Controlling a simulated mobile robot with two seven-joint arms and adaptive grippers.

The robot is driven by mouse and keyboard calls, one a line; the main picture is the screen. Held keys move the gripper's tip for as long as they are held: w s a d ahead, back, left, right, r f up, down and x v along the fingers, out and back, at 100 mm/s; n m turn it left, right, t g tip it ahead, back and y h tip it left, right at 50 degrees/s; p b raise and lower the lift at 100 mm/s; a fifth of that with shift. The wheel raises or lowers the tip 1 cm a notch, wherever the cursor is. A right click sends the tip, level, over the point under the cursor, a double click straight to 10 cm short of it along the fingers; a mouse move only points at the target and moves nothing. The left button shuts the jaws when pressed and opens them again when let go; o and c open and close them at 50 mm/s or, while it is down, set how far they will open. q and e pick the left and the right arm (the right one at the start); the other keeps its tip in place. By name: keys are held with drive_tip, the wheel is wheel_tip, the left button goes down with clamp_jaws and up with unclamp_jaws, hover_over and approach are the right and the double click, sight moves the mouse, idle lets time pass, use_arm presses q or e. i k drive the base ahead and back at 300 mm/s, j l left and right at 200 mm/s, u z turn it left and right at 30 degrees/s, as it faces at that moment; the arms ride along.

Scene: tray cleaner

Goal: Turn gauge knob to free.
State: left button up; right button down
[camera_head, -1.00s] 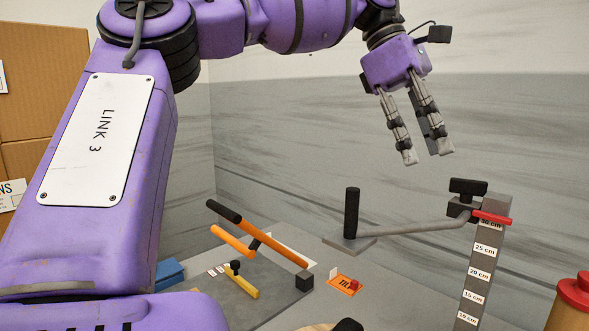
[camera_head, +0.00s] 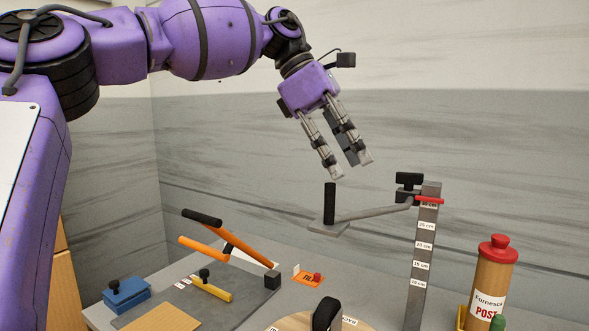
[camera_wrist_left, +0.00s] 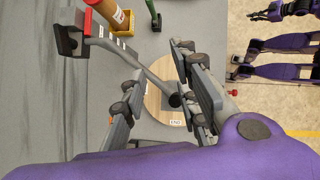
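The gauge is a grey upright post (camera_head: 422,262) with centimetre labels and a red pointer (camera_head: 429,200) near its top. A black knob (camera_head: 409,184) sits at the top, on the post's left side. A grey arm runs left from there to a plate with an upright black handle (camera_head: 330,203). My left gripper (camera_head: 348,167) is open and empty, above and left of the knob, near the handle top. In the left wrist view the knob (camera_wrist_left: 68,42) lies beyond the fingers at upper left. My right gripper (camera_wrist_left: 264,13) shows small at the top right; its opening is unclear.
A round wooden board (camera_head: 294,322) stands at the front. A red-capped bottle (camera_head: 489,285) is right of the post. An orange-handled lever (camera_head: 245,243), a yellow bar (camera_head: 212,288) and a blue block (camera_head: 127,293) are at left. Air around the knob looks clear.

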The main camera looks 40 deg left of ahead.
sight(409, 179)
drive_tip(key=k, duration=0.35)
drive_tip(key=i+l, duration=0.15)
drive_tip(key=i, duration=0.45)
drive_tip(key=i+l+z, duration=0.15)
drive_tip(key=i, duration=0.45)
